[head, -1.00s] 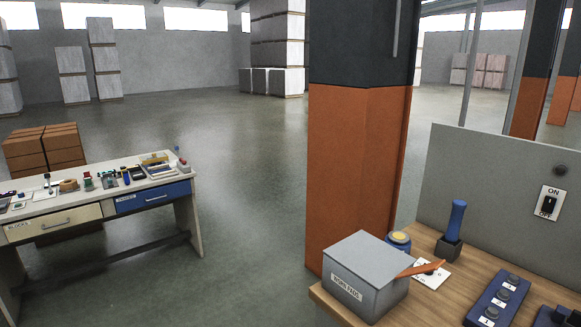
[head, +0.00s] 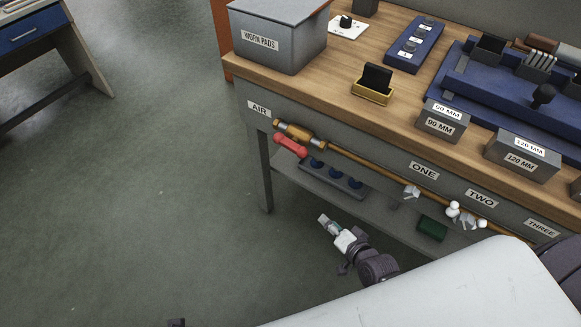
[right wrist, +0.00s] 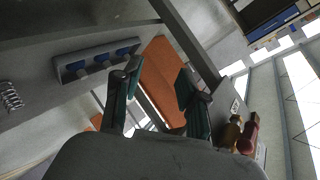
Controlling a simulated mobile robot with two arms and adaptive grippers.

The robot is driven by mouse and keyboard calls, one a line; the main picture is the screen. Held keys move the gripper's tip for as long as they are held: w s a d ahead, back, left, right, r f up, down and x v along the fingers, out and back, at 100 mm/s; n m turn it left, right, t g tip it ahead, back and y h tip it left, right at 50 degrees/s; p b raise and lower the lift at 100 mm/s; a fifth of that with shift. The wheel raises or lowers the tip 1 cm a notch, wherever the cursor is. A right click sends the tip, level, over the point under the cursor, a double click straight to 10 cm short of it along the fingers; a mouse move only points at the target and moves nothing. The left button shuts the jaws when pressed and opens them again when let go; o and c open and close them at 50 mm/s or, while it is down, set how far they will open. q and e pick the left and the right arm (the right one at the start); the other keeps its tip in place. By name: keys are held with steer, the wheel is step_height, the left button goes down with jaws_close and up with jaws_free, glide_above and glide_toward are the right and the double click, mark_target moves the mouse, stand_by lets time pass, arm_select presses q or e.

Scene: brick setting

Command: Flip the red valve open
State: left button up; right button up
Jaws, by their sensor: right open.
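The red valve handle (head: 290,146) sits beside a brass valve body (head: 300,134) at the left end of a pipe under the bench's front edge, by the AIR label. In the right wrist view the red handle (right wrist: 250,134) and the brass body (right wrist: 232,132) show at right, outside the fingers. My right gripper (head: 328,223) is below the valve in the head view, apart from it, over the floor in front of the lower shelf. Its teal fingers (right wrist: 160,75) are open with nothing between them.
The workbench (head: 340,95) carries a WORN PADS box (head: 278,42), a black-and-gold holder (head: 373,88) and a blue fixture (head: 515,90). White fittings (head: 466,215) hang along the pipe. A tray with blue pieces (head: 333,180) lies on the lower shelf. The floor at left is clear.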

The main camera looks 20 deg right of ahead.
steer(key=w+a+r+m+t+y+b, duration=0.1)
steer(key=w+a+r+m+t+b, duration=0.15)
steer(key=r+b, duration=0.4)
steer(key=m+t+y+b, duration=0.1)
steer(key=m+t+y, duration=0.1)
steer(key=m+t, duration=0.2)
glide_toward(296, 153)
steer(key=x, duration=1.2)
steer(key=shift+w+f, duration=0.2)
steer(key=shift+w, duration=0.25)
arm_select(q)
step_height(296, 153, up, 10)
steer(key=s+t, duration=0.1)
steer(key=shift+s+a+r, duration=0.2)
steer(key=shift+s+a, duration=0.05)
steer(key=shift+s, duration=0.1)
arm_select(e)
jaws_close()
